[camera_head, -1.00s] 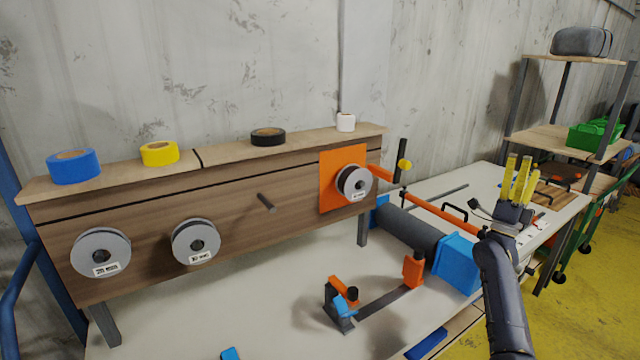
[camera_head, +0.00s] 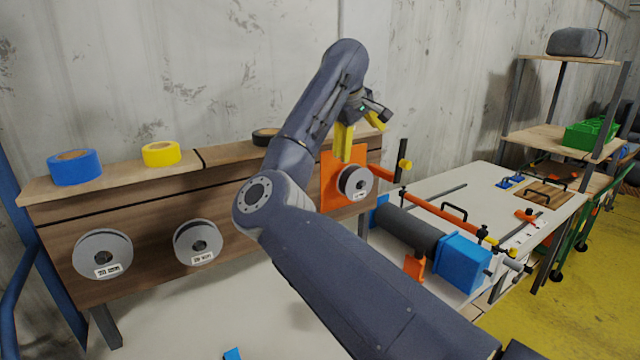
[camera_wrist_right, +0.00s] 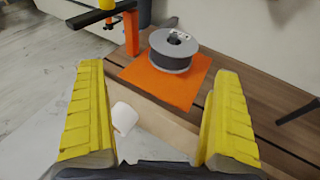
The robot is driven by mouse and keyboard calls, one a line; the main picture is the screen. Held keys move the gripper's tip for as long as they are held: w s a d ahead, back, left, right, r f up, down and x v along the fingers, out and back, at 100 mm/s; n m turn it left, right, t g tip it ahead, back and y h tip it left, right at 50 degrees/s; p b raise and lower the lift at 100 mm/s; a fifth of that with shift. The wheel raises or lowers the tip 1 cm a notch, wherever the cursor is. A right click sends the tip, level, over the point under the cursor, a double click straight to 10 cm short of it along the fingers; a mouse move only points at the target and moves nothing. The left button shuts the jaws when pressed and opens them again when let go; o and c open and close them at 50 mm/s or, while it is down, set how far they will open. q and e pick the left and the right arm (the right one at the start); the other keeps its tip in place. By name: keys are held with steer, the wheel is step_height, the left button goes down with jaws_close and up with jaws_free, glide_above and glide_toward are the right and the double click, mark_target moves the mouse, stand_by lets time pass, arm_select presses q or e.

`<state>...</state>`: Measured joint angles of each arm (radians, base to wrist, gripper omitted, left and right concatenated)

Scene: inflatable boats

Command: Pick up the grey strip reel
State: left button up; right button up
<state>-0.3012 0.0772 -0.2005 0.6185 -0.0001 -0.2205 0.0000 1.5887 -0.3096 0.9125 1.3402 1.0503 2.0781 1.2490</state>
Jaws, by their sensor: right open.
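Three grey reels hang on the front of the wooden board: one at the far left (camera_head: 102,254), one in the middle (camera_head: 198,242), and one on an orange panel (camera_head: 331,179) at the right. The right-hand reel (camera_head: 354,182) also shows in the right wrist view (camera_wrist_right: 171,52), dark inside with pale grey flanges. Their labels are too small to read. My right gripper (camera_head: 360,132) has yellow fingers, is open and empty, and is above the orange panel, apart from its reel. In the right wrist view that reel lies beyond the open fingers (camera_wrist_right: 160,85). My left gripper is not in view.
On the board's top ledge stand a blue roll (camera_head: 74,167), a yellow roll (camera_head: 160,153), a partly hidden black roll (camera_head: 265,136) and a white roll (camera_wrist_right: 124,117). An orange bar (camera_head: 430,207) and a blue-ended roller (camera_head: 410,230) sit right of the orange panel.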

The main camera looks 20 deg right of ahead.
mark_target(354, 172)
steer(key=shift+y, duration=0.4)
steer(key=w+f, duration=0.1)
steer(key=f, duration=0.2)
steer(key=w+d+f, duration=0.1)
steer(key=w+f, duration=0.1)
steer(key=f, duration=0.1)
steer(key=w+f, duration=0.2)
steer(key=f, duration=0.1)
steer(key=shift+d+f, duration=0.15)
steer(key=shift+d, duration=0.1)
steer(key=shift+x, duration=3.25)
steer(key=shift+a, duration=0.2)
steer(key=c, duration=1.4)
